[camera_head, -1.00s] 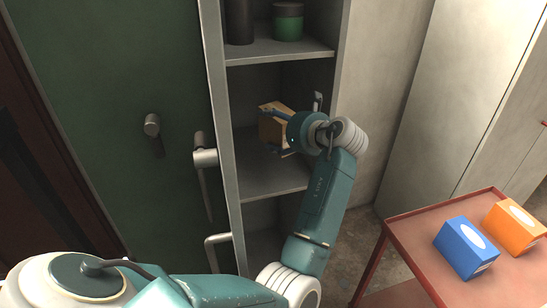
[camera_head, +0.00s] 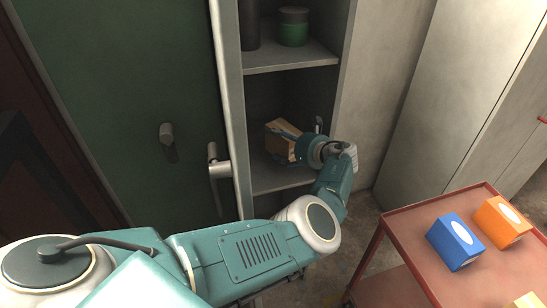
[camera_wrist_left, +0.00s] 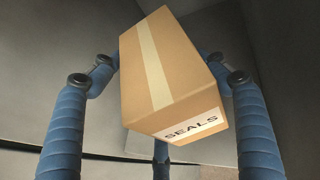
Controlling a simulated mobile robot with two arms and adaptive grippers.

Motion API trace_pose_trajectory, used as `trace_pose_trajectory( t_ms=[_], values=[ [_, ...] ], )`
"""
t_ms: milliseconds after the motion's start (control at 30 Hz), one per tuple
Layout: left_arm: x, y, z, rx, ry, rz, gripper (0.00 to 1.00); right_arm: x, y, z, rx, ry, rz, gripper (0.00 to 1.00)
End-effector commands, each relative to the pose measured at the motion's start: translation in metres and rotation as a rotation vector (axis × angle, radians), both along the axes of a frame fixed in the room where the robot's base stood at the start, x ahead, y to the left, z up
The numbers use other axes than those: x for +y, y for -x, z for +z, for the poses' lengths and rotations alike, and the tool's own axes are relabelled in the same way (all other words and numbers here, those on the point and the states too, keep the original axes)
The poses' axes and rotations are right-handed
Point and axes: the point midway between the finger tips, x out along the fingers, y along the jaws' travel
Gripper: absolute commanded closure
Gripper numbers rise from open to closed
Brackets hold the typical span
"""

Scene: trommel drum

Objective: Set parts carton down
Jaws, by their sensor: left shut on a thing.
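The parts carton (camera_head: 280,141) is a brown cardboard box inside the open cabinet, at the level of the middle shelf (camera_head: 283,178). In the left wrist view the carton (camera_wrist_left: 165,75) has a pale tape strip and a white label reading "SEALS". My left gripper (camera_head: 291,147) is shut on the carton, its blue fingers around it. The carton looks tilted in the wrist view. In the head view it is low, close to the shelf; whether its underside touches the shelf is hidden. My right gripper is not in view.
An upper shelf (camera_head: 290,56) above holds a green-banded jar (camera_head: 293,28) and a dark cylinder (camera_head: 249,25). The green cabinet door (camera_head: 115,90) stands at the left. A red cart (camera_head: 405,235) at the right carries a blue box (camera_head: 455,242) and an orange box (camera_head: 502,222).

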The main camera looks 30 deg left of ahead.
Motion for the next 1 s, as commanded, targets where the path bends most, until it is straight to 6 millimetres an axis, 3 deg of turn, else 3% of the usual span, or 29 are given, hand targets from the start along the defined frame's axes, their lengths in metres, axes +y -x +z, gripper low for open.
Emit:
trace_pose_trajectory(
  t_ms=[33, 333, 567, 1000],
  values=[
    [0.000, -0.001, -0.016, -0.003, -0.001, 0.000, 0.65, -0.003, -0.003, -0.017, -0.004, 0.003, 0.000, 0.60],
    [0.001, -0.001, -0.034, -0.003, -0.002, 0.001, 0.65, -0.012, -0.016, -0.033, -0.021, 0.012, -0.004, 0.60],
    [0.001, 0.000, -0.066, -0.002, -0.001, 0.002, 0.65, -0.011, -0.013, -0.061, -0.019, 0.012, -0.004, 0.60],
    [0.001, 0.000, -0.070, -0.002, -0.004, 0.001, 0.65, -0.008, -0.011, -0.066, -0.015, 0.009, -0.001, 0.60]
  ],
)
